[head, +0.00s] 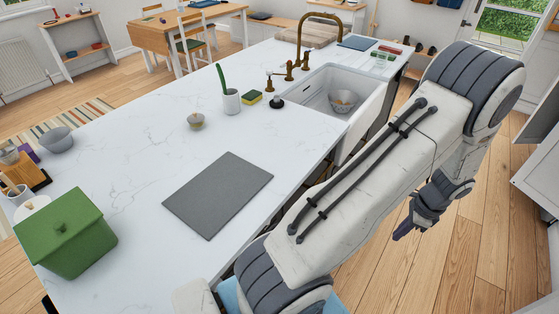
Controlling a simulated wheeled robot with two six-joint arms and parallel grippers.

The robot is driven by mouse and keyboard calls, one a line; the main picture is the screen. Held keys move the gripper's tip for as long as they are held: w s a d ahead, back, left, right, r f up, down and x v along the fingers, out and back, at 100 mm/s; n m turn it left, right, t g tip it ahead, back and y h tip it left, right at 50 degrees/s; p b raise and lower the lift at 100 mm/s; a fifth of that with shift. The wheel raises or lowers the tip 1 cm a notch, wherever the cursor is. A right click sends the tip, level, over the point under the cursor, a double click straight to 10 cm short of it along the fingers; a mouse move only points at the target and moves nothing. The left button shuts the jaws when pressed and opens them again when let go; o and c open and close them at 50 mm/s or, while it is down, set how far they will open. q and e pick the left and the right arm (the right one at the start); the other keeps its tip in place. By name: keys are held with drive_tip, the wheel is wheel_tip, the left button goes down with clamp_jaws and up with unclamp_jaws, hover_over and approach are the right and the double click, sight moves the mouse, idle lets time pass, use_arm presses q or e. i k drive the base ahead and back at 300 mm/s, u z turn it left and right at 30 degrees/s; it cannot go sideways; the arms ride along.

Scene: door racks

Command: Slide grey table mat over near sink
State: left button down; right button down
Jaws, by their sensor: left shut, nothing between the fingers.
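The grey table mat (219,194) lies flat on the white marble countertop, near its front edge and left of my arm. The white sink (319,93) is set into the counter farther back and to the right, with a bare stretch of counter between it and the mat. My left gripper (402,232) hangs at the right over the wooden floor, beyond the counter edge and well apart from the mat. It is shut and empty. My right gripper is not in view.
A green lidded bin (67,232) stands at the counter's left. A brass faucet (299,47) rises behind the sink, which holds a bowl (343,101).

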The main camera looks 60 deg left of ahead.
sight(207, 203)
drive_tip(key=i, duration=1.5)
drive_tip(key=u, duration=2.5)
